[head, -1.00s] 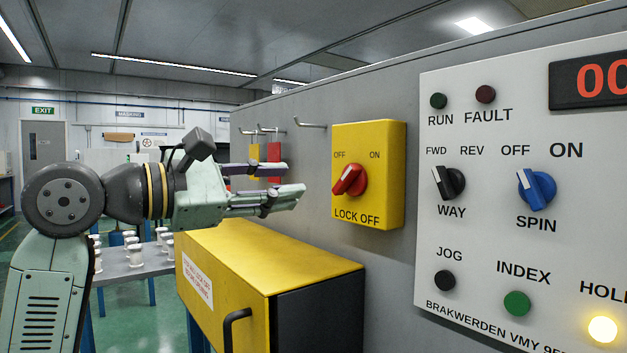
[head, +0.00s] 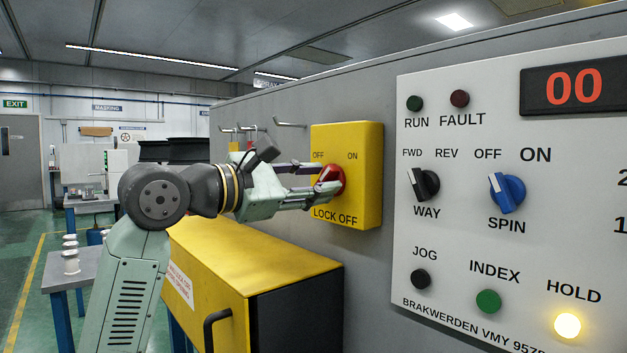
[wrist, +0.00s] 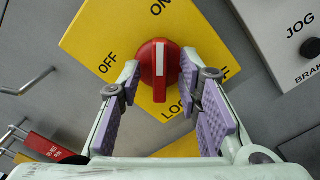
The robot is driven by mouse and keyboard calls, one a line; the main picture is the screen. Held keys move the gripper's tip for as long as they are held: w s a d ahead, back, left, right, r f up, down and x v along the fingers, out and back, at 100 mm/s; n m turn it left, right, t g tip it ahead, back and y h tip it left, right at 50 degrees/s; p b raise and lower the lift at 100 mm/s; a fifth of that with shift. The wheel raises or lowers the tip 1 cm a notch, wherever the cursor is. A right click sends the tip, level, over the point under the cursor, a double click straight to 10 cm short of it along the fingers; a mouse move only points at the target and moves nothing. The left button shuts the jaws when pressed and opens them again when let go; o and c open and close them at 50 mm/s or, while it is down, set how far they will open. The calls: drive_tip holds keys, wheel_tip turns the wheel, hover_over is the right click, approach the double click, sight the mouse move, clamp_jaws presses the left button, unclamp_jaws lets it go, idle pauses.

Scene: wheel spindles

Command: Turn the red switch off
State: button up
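The red switch (head: 334,178) is a round knob with a raised handle on a yellow LOCK OFF box (head: 364,150). The box has OFF at upper left and ON at upper right. In the wrist view the red switch (wrist: 159,70) shows a white stripe on its handle, pointing towards ON. My gripper (head: 324,181) is at the front of the switch. In the wrist view my gripper (wrist: 160,78) is open, one purple-padded finger on each side of the handle, with gaps beside the handle. Whether the fingertips touch the knob's round base, I cannot tell.
A white control panel (head: 455,240) with a blue SPIN knob (head: 507,194) and black WAY knob (head: 424,184) is to the right. A yellow cabinet (head: 250,262) juts out below my gripper. Wall hooks (head: 290,124) and a red tag (wrist: 50,147) are left of the box.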

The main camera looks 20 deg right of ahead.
drive_tip(key=shift+c, duration=0.2)
clamp_jaws()
drive_tip(key=shift+n, duration=0.4)
drive_tip(key=n, duration=0.8)
drive_tip(key=shift+w+n, duration=0.1)
drive_tip(key=shift+n, duration=0.2)
drive_tip(key=n, duration=0.4)
drive_tip(key=shift+a, duration=0.1)
drive_tip(key=n, duration=0.4)
drive_tip(key=shift+w, duration=0.1)
drive_tip(key=shift+r+n, duration=0.1)
drive_tip(key=shift+n, duration=0.3)
